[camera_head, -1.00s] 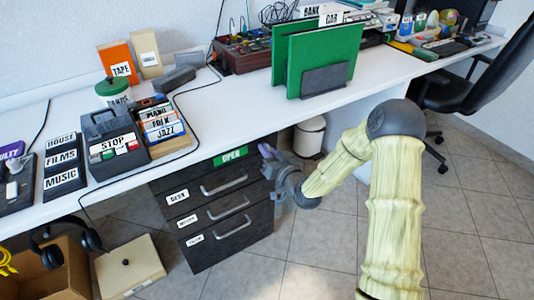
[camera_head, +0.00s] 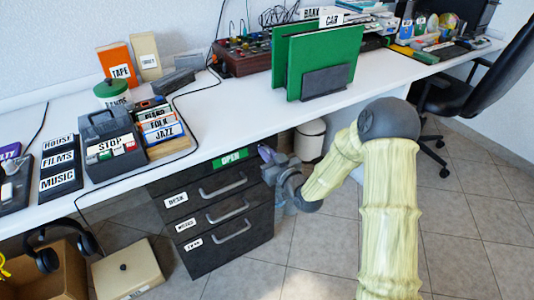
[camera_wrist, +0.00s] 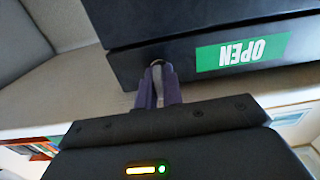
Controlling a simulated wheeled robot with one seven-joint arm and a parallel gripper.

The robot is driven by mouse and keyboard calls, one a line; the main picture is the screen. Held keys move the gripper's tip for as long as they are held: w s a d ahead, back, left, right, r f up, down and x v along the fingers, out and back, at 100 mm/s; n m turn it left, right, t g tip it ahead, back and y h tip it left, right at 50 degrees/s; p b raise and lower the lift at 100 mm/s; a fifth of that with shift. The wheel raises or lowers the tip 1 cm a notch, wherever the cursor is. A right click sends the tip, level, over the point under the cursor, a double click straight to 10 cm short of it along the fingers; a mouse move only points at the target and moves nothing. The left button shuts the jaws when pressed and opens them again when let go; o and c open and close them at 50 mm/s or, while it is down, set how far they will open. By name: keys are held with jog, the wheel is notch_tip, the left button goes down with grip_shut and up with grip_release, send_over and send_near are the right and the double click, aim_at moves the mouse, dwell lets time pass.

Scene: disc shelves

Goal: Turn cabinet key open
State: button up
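The dark cabinet (camera_head: 222,222) stands under the white desk, with a green OPEN label (camera_head: 231,158) at its top edge. The label also shows upside down in the wrist view (camera_wrist: 241,54). My gripper (camera_head: 266,155) is at the cabinet's upper right corner, right of the label. In the wrist view, its two purple fingers (camera_wrist: 158,72) are close together against the cabinet's dark face. A small metallic key end (camera_wrist: 157,63) shows between the fingertips; the rest of the key and the lock are hidden. The fingers look shut on it.
Three drawers with handles (camera_head: 222,188) are closed below the label. The desk top (camera_head: 235,118) is just above my gripper. A white bin (camera_head: 309,140) stands behind it. A box with a lid (camera_head: 128,268) is on the floor at left. Tiled floor is free in front.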

jog(key=o, duration=0.4)
jog(key=p+v, duration=0.9)
jog(key=v, duration=0.8)
jog(key=shift+s+d, duration=0.2)
jog(key=shift+w, duration=0.1)
